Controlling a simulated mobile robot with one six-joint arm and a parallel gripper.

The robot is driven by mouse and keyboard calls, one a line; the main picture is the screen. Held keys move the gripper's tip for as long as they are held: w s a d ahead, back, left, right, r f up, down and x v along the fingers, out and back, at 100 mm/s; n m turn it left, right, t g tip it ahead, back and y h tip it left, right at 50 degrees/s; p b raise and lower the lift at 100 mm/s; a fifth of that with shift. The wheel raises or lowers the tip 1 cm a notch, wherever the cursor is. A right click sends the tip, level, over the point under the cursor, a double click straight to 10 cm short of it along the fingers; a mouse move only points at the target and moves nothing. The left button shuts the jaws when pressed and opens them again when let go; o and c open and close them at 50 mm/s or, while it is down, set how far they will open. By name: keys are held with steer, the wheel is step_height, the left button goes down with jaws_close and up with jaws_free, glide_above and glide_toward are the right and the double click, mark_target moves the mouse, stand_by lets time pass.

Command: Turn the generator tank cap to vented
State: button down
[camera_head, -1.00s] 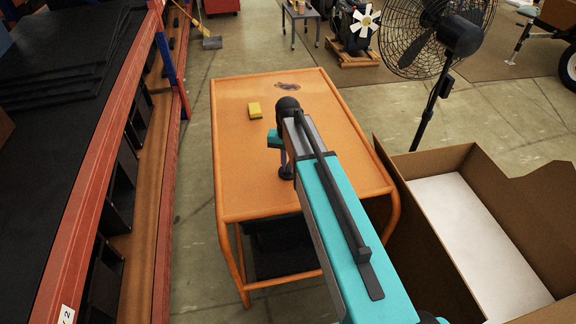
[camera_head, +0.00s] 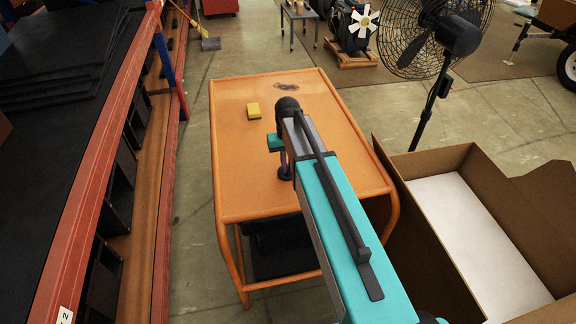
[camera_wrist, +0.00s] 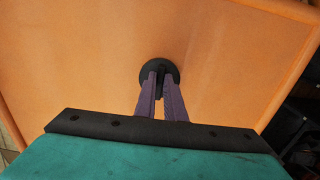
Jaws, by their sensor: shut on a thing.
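The black round cap (camera_wrist: 172,68) sits on the orange top (camera_wrist: 95,60) in the wrist view. My gripper (camera_wrist: 160,82) reaches down to it, with its two purple fingers shut on the cap's raised middle. The fingers and the dark colour hide any marking, so I cannot tell the cap's setting. In the head view the cap (camera_head: 286,174) is a small black disc near the middle of the orange top (camera_head: 240,185), under my gripper. My arm covers part of the top's right side.
A yellow block (camera_head: 253,111) and a dark smudge lie on the orange top. An open cardboard box (camera_head: 415,220) stands at the right, with a black fan (camera_head: 425,40) behind it. A shelf rack (camera_head: 95,175) runs along the left. Floor shows between rack and orange unit.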

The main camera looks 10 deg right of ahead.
steer(key=c, duration=1.8)
jaws_free()
steer(key=shift+c, duration=0.2)
steer(key=shift+r, duration=0.15)
step_height(320, 180, up, 14)
steer(key=b, duration=0.2)
steer(key=shift+f, duration=0.2)
